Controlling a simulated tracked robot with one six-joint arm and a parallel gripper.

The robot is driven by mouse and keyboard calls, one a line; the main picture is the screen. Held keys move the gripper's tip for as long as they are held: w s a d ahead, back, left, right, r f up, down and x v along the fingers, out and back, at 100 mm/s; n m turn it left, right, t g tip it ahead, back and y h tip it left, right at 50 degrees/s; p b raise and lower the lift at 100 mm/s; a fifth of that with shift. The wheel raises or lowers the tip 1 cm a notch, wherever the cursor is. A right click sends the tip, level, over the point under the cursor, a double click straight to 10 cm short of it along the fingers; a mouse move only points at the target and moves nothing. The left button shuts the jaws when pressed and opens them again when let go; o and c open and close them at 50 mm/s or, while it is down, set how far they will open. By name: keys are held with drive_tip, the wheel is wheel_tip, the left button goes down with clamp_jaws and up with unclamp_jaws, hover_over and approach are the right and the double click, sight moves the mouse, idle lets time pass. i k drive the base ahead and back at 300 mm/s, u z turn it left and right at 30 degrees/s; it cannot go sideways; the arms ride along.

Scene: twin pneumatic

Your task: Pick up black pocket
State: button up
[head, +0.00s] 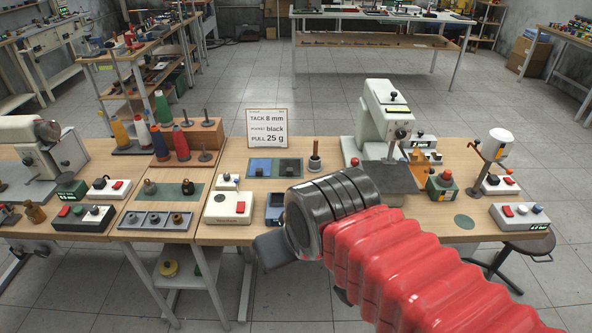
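The black pocket (290,167) appears to be the flat dark piece on the right half of a dark tray (275,178) on the middle table. A flat blue piece (260,167) lies beside it on the left. My gripper (272,250) is at the end of my red-sleeved arm, in front of the table edge, nearer the camera and below the tray in the picture. The dark wrist hides most of it. One dark finger shows at the left, and I cannot tell whether it is open or shut. The pocket is well apart from it.
A sign (268,128) reading tack 8 mm, pocket black, pull 25 g stands behind the tray. A wooden post (314,160) stands right of it. A pale sewing-type machine (383,115) is further right. White control boxes (227,207) sit in front left.

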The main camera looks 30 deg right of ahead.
sight(290, 168)
drive_tip(key=u, duration=0.05)
drive_tip(key=i, duration=1)
drive_tip(key=z, duration=0.05)
